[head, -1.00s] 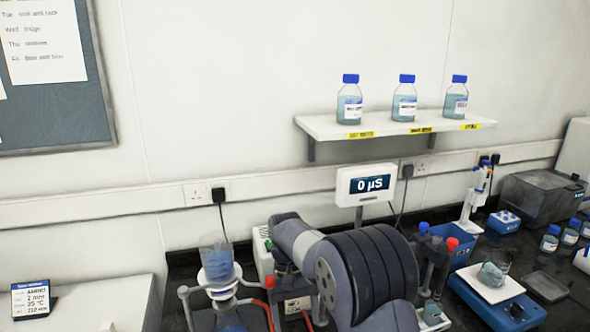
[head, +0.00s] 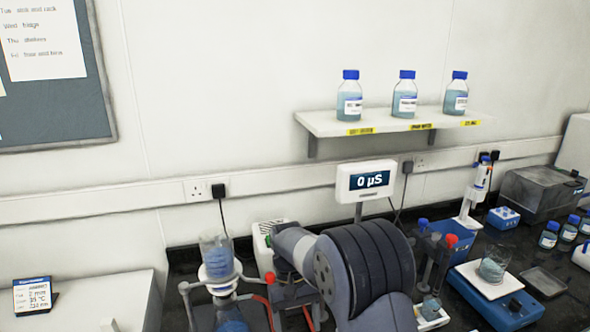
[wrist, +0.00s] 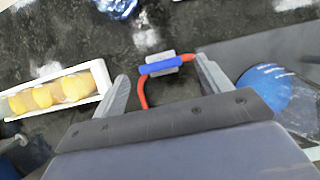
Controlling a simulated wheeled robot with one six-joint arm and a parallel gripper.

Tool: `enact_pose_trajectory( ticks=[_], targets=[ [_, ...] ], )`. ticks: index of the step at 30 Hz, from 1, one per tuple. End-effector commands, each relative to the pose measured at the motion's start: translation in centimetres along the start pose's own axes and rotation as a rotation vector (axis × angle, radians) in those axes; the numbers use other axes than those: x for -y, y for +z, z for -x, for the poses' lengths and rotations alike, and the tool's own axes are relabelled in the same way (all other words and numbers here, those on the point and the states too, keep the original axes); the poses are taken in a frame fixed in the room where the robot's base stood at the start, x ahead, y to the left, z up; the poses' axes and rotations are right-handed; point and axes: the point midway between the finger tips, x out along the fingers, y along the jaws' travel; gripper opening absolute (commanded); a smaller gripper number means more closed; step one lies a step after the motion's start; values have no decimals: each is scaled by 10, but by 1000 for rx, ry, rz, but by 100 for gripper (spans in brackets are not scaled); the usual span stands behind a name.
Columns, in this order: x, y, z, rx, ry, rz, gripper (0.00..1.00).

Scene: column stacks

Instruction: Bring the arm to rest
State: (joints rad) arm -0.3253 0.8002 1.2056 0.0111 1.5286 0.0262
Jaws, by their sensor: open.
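My gripper (wrist: 161,72) shows in the wrist view with its two grey fingers spread apart and nothing held between them. Beyond the fingertips is a red tube with a blue sleeve (wrist: 160,66) by a small grey block; whether the fingers touch it I cannot tell. In the head view my bent arm fills the lower middle and my gripper is hidden behind it.
A column stand with a clear vessel of blue liquid (head: 217,262) is left of my arm. A meter (head: 366,181) reads 0 µS behind it. A beaker (head: 493,266) stands on a blue balance at right. Three bottles stand on a shelf (head: 390,124). The wrist view shows a white tray (wrist: 95,72) of yellow things.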

Motion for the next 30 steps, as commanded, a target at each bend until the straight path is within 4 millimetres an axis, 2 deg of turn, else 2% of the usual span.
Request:
enact_pose_trajectory(
  ticks=[16,30],
  targets=[
    [0,-1,95,-5,0,-1,73],
    [0,1,8,4,0,-1,73]
  ],
)
